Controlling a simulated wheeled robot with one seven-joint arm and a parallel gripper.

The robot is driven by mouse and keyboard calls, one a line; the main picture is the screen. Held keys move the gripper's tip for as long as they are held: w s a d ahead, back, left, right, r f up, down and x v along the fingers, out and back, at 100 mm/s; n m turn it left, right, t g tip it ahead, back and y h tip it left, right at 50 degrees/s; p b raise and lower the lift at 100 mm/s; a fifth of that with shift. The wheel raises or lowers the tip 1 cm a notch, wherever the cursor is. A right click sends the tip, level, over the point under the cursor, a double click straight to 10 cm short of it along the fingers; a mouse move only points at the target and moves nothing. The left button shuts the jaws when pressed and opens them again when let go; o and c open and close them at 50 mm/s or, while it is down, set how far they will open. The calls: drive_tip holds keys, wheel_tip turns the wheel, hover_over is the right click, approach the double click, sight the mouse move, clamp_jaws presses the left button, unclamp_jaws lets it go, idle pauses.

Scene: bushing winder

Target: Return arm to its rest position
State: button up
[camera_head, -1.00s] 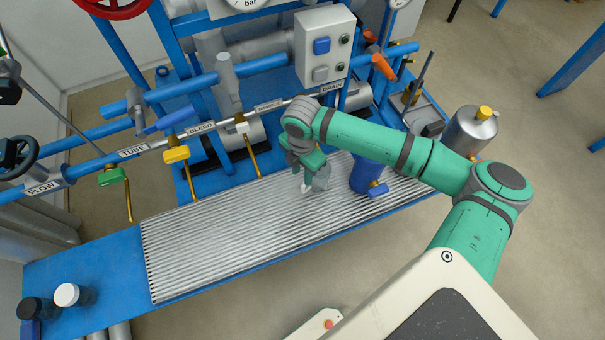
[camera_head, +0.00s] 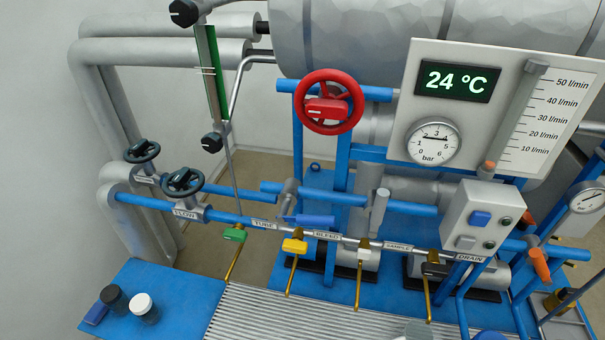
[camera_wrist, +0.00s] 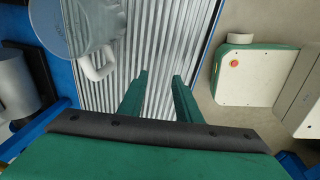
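My gripper (camera_wrist: 160,76) shows in the wrist view with its two green fingers apart and nothing between them. It is over the ribbed metal grate (camera_wrist: 150,40). A translucent grey vessel with a pale handle (camera_wrist: 97,66) stands to the left of the fingers, apart from them. In the head view my arm and gripper are out of the picture. Only a pale rounded top, perhaps the same vessel (camera_head: 418,330), shows at the bottom edge there.
The grate (camera_head: 265,318) lies before a pipe with FLOW, TUBE, BLEED, SAMPLE and DRAIN labels and several small valve handles. A white-capped jar (camera_head: 143,306) and a dark jar (camera_head: 114,298) stand on the blue bench at left. A control box (camera_head: 480,222) juts out at right.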

drive_tip(key=s+f, duration=0.1)
drive_tip(key=s, duration=0.1)
drive_tip(key=s+a+f+m+t, duration=0.1)
drive_tip(key=s+m, duration=0.1)
drive_tip(key=s, duration=0.1)
drive_tip(key=shift+s+a+f, duration=0.15)
drive_tip(key=shift+s+f, duration=0.2)
drive_tip(key=shift+f, duration=0.05)
drive_tip(key=s+a+m+t+y, duration=0.2)
drive_tip(key=s+a+m+t, duration=0.2)
drive_tip(key=s+a+m, duration=0.5)
drive_tip(key=w+a+r+m+t+h, duration=0.1)
drive_tip(key=a+r+m+t+h, duration=0.2)
drive_tip(key=a+r+t, duration=0.5)
drive_tip(key=a+r+m, duration=0.1)
drive_tip(key=a+r, duration=0.5)
drive_tip(key=r, duration=0.2)
drive_tip(key=shift+r+m+t, duration=0.3)
drive_tip(key=shift+r, duration=0.05)
drive_tip(key=shift+a, duration=0.2)
drive_tip(key=shift+w, duration=0.1)
